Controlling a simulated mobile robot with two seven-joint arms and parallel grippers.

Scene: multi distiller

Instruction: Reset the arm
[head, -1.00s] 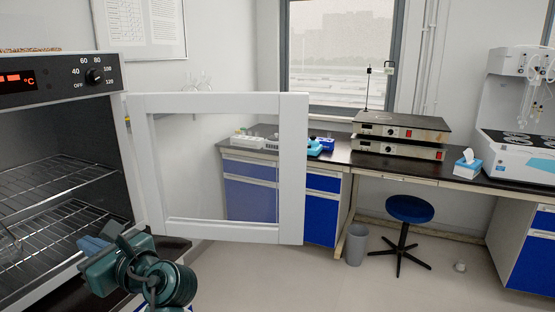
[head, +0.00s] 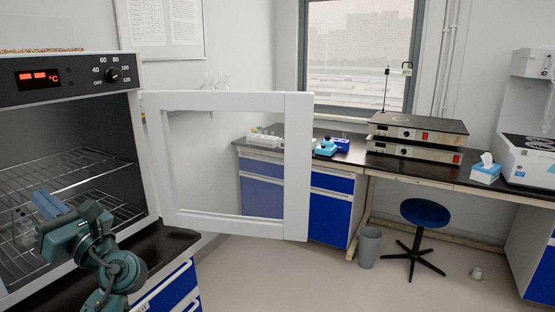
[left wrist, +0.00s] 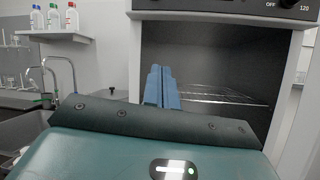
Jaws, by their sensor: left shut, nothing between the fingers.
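My left gripper (head: 50,205) is at the lower left of the head view, in front of the open oven (head: 70,150). Its blue fingers are together, with nothing between them. In the left wrist view the gripper (left wrist: 161,85) points toward the oven opening, with the wire rack (left wrist: 215,95) beyond it to the right. The oven door (head: 230,225) stands swung open to the right of my left arm. My right gripper is not in view.
The dark bench top (head: 155,250) lies under the oven and my arm. A stool (head: 425,212) and a bin (head: 369,247) stand by the far bench. Open floor lies between. A sink tap (left wrist: 65,65) and bottles (left wrist: 54,18) are left in the wrist view.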

